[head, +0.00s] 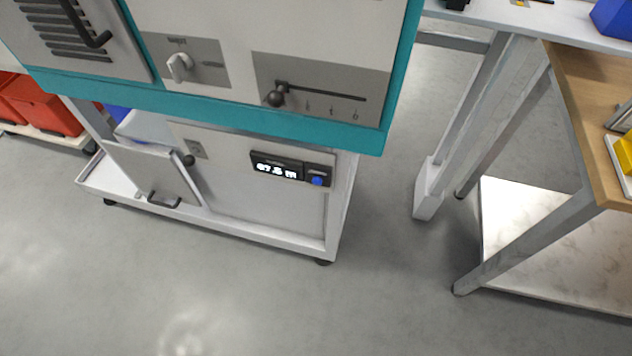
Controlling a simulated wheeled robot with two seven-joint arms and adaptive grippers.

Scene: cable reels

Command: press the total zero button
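A small blue button (317,181) sits on a dark panel at the right of a lit display (277,168). The display shows white digits that look like 67.5 m. Both are on the lower front of a white and teal machine (250,200), below its teal edge. Which label the button carries is too small to read. Neither of my grippers is in the head view.
A slider lever (277,97) and a rotary knob (180,66) are on the machine's upper front. A half-open door (160,180) with a dark handle projects at lower left. A wood-topped table (590,120) stands at right. Red bins (40,108) are at far left. The floor in front is clear.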

